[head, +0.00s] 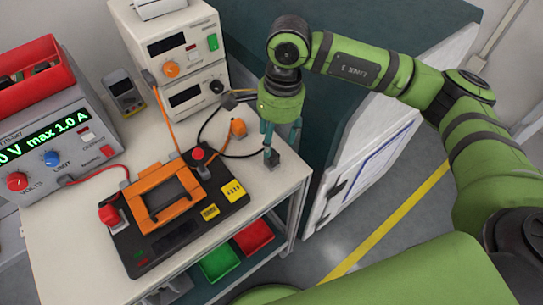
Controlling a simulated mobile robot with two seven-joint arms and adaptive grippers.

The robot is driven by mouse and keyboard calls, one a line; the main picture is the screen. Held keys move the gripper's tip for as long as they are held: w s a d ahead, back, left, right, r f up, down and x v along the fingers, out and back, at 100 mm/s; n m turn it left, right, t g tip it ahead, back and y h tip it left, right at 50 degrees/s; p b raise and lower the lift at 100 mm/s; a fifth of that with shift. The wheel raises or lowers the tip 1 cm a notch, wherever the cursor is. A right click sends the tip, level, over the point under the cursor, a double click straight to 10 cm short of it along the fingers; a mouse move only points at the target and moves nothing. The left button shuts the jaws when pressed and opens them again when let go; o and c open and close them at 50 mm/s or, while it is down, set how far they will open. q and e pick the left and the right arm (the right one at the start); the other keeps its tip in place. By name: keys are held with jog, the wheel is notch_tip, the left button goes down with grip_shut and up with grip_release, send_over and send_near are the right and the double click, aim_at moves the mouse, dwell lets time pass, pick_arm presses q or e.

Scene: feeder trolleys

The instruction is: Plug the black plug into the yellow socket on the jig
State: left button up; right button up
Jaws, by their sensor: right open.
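The black plug (272,158) is at the right edge of the white table, at the end of a black cable. My right gripper (279,142) points down just above it, its teal fingers open. I cannot tell whether a finger touches the plug. The jig is a black board (180,238) with an orange handled frame (161,197) on it. Two yellow patches, a right one (233,190) and a left one (209,212), are on its right part; I cannot tell which is the socket. My left gripper is not in view.
An orange plug (238,128) is on the table behind the jig. Power supplies (184,75) stand at the back, another with a lit display (50,130) at left. Red (253,236) and green (220,260) bins are below the tabletop. A dark green cabinet (345,95) stands right.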

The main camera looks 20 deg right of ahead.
aim_at(272, 153)
jog(key=shift+a+f+p, duration=0.1)
jog(key=shift+f+p, duration=0.3)
jog(key=shift+f, duration=0.55)
notch_tip(272, 153, down, 4)
jog(key=p, duration=0.2)
jog(key=shift+a+f+p, duration=0.15)
jog(key=shift+f+p, duration=0.1)
jog(key=shift+p, duration=0.15)
jog(key=shift+f, duration=0.35)
jog(key=c, duration=1.1)
